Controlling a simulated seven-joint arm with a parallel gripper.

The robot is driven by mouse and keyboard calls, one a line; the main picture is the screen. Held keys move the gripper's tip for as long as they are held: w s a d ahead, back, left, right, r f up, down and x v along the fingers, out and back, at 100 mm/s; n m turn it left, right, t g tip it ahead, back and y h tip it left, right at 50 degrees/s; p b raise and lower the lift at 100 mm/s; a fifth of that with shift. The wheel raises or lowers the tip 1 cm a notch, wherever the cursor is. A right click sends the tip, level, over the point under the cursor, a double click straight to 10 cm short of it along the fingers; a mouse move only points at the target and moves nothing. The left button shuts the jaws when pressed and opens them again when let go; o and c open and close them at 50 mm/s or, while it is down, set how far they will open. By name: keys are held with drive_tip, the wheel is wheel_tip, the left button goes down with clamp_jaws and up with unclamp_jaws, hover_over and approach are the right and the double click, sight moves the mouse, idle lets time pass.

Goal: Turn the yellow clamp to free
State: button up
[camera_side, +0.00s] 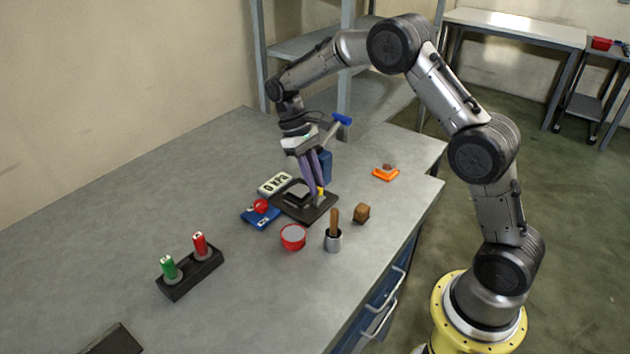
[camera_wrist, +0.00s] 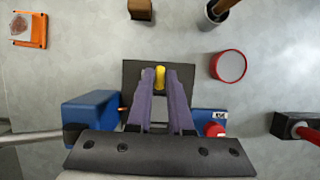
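The yellow clamp (camera_side: 320,190) is a small upright piece on a dark plate (camera_side: 318,213) on the bench. In the wrist view the yellow clamp (camera_wrist: 160,77) sits between the tips of my two purple fingers and fills the narrow gap. My gripper (camera_side: 317,189) points down at the plate, its tips at the clamp; it also shows in the wrist view (camera_wrist: 160,74). It looks shut on the clamp, though the contact itself is partly hidden by the fingers. A dark block (camera_side: 297,193) stands on the same plate beside the fingers.
A blue box with a red knob (camera_side: 261,208), a display (camera_side: 275,184), a red-rimmed dish (camera_side: 293,237), a cup with a wooden handle (camera_side: 333,240) and a brown block (camera_side: 361,214) surround the plate. A tall blue piece (camera_side: 325,166) stands close behind the fingers.

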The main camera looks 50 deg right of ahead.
drive_tip(key=o, duration=0.3)
drive_tip(key=shift+o, duration=0.2)
drive_tip(key=v, duration=1.3)
drive_tip(key=shift+w+r, duration=0.2)
drive_tip(key=shift+r, duration=0.1)
drive_tip(key=shift+r, duration=0.1)
